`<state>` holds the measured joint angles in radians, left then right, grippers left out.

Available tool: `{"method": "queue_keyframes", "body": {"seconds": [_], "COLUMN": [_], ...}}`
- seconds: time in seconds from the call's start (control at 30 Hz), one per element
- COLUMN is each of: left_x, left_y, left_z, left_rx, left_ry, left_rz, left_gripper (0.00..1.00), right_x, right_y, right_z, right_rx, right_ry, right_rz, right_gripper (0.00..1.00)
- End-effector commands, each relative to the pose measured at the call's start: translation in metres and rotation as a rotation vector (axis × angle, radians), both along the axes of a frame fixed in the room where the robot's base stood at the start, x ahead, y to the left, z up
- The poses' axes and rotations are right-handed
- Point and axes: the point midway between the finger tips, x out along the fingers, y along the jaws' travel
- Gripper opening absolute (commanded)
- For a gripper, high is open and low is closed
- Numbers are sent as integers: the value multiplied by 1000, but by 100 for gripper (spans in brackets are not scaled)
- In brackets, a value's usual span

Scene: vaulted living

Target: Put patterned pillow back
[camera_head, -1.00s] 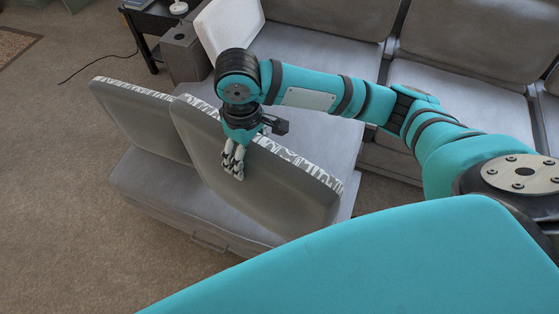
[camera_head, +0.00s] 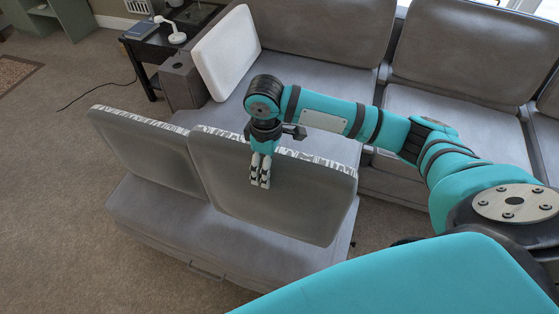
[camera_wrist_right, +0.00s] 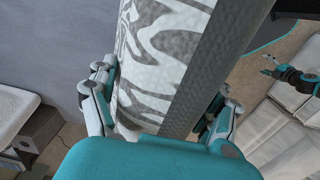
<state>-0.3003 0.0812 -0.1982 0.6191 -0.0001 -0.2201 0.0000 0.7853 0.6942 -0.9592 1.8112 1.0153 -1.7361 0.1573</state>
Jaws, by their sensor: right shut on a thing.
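A grey pillow with a grey-and-white patterned edge (camera_head: 316,205) stands tilted on the grey chaise seat, leaning like a backrest. My right gripper (camera_head: 260,184) is shut on its top edge, one finger on its grey face. In the right wrist view the patterned side (camera_wrist_right: 160,50) fills the space between the fingers of my right gripper (camera_wrist_right: 160,110). A second pillow with the same patterned edge (camera_head: 150,155) stands beside it to the left. A teal arm, probably my left, shows small in the wrist view (camera_wrist_right: 293,78); its jaw state is unclear.
The grey sofa (camera_head: 310,85) runs behind, with back cushions and a white pillow (camera_head: 226,52) at its left end. A dark side table (camera_head: 150,45) holds a white lamp (camera_head: 172,32). The chaise (camera_head: 165,225) has bare seat in front.

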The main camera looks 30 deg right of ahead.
Motion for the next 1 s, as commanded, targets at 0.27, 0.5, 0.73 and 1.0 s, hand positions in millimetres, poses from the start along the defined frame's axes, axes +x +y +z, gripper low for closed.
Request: {"method": "queue_keyframes", "body": {"seconds": [0.27, 0.5, 0.73, 1.0], "left_x": [0, 0, 0, 0], "left_y": [0, -1, -2, -2], "left_z": [3, 4, 6, 8], "left_rx": [0, -1, -2, -3], "left_ry": [0, 0, 0, 0], "left_rz": [0, -1, -2, -2], "left_gripper": [75, 75, 75, 75], "right_x": [10, 14, 14, 14], "right_y": [-26, -38, -39, -39], "right_z": [-1, -2, -19, -37], "right_rx": [2, 1, 1, 1], "right_ry": [-2, -3, 0, -3], "right_rz": [1, -2, 0, 0], "right_gripper": [24, 24, 24, 24]}}
